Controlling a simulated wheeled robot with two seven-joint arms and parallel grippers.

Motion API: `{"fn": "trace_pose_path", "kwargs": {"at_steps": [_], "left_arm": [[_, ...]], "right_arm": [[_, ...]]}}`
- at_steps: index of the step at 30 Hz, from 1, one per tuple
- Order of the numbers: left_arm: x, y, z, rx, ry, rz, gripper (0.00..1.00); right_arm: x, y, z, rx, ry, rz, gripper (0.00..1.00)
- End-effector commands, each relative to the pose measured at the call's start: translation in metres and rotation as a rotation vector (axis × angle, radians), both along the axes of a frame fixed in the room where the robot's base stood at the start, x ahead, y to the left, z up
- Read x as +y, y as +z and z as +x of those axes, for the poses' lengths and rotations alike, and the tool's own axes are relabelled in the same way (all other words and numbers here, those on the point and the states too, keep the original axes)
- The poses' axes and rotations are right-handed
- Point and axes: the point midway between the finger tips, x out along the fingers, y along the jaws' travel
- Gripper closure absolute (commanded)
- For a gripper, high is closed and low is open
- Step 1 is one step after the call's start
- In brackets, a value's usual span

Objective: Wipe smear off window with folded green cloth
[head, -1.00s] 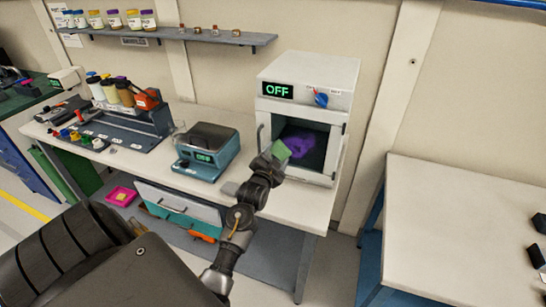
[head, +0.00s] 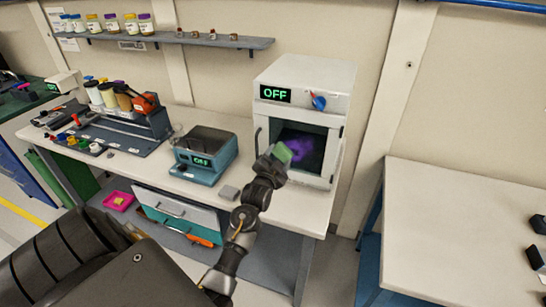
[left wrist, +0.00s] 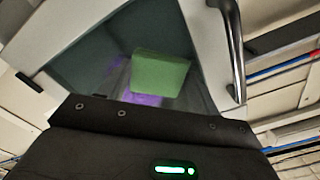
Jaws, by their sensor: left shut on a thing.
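My left gripper (head: 270,160) is shut on the folded green cloth (head: 281,152), at the lower left part of the dark window (head: 319,148) of the white cabinet. In the left wrist view the green cloth (left wrist: 160,75) lies over the window (left wrist: 85,60); whether it presses on the pane is hard to tell. A faint, blurred purple smear (head: 301,152) shows just right of the cloth. Purple also shows below the cloth in the left wrist view (left wrist: 143,99). My right gripper is not in view.
The cabinet (head: 337,83) has an "OFF" display, a blue knob and a door handle (left wrist: 231,40). A mostly bare white table (head: 440,215) stands at right.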

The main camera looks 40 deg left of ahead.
Motion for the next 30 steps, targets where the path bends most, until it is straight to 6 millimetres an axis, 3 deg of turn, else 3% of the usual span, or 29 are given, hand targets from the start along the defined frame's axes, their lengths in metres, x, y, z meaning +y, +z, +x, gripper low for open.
{"fn": "trace_pose_path", "kwargs": {"at_steps": [7,19,30], "left_arm": [[-0.023,0.001,0.007,0.0,-0.002,-0.002,0.56],[-0.034,0.001,0.011,0.0,-0.002,-0.001,0.56],[-0.063,0.0,0.023,0.0,-0.003,-0.002,0.56]], "right_arm": [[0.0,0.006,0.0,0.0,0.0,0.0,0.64],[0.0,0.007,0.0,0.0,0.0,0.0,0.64],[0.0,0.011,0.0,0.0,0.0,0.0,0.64]]}}
